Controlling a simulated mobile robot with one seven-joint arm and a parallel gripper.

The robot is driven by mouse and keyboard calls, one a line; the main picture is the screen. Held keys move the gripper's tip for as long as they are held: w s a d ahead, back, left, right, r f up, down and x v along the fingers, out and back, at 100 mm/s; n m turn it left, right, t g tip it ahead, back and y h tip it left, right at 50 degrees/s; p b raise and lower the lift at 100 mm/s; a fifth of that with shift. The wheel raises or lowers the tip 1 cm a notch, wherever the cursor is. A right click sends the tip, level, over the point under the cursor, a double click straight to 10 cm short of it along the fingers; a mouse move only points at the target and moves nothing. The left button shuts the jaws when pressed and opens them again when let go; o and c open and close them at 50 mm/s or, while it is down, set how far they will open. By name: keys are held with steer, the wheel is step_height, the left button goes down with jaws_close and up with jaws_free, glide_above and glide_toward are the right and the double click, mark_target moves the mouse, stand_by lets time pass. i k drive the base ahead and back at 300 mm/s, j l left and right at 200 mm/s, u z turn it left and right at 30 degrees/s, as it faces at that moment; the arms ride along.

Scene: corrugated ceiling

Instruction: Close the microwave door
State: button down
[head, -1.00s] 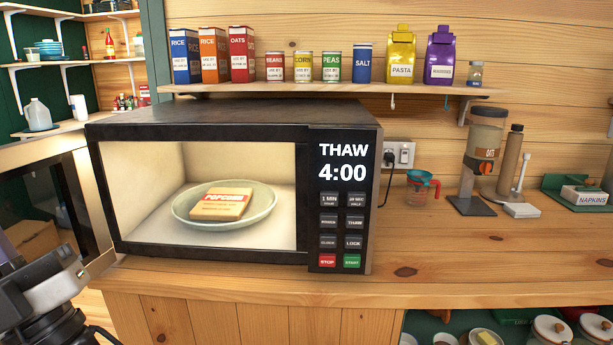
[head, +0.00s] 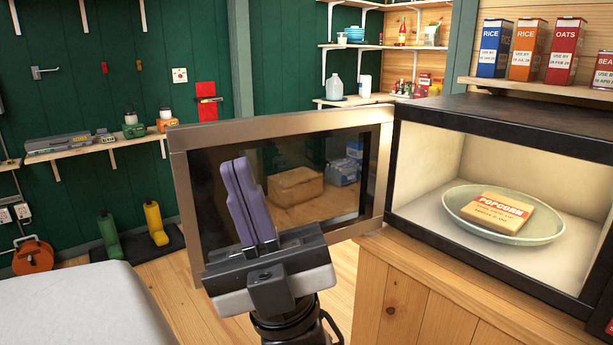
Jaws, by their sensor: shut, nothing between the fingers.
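The microwave (head: 480,128) stands on the wooden counter at the right of the head view. Its door (head: 290,124) is swung wide open to the left, with a brown metal frame and a dark see-through window. Inside the microwave a popcorn packet (head: 503,212) lies on a pale green plate (head: 467,222). My gripper (head: 244,203) is in front of the door's window, its purple fingers pointing up and pressed together with nothing between them. I cannot tell whether it touches the door. The microwave's control panel is mostly out of view.
The wooden counter's front (head: 415,310) lies below the microwave. A grey-white surface (head: 90,307) is at the lower left. Shelves with boxes (head: 495,47) are on the walls. Wooden floor shows between the grey-white surface and the counter.

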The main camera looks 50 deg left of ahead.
mark_target(320, 166)
steer(key=k+j, duration=0.1)
steer(key=j, duration=0.2)
steer(key=k+j, duration=0.1)
steer(key=j, duration=0.15)
steer(key=k+j+z, duration=0.1)
steer(key=j, duration=0.2)
steer(key=k+j, duration=0.1)
steer(key=j, duration=0.25)
steer(key=j+z, duration=0.1)
steer(key=j, duration=0.2)
steer(key=k+j+z, duration=0.1)
steer(key=j, duration=0.25)
steer(key=j+z, duration=0.15)
steer(key=j, duration=0.85)
steer(key=i+j, duration=0.1)
steer(key=j, duration=0.3)
steer(key=i+j+z, duration=0.1)
steer(key=j, duration=0.3)
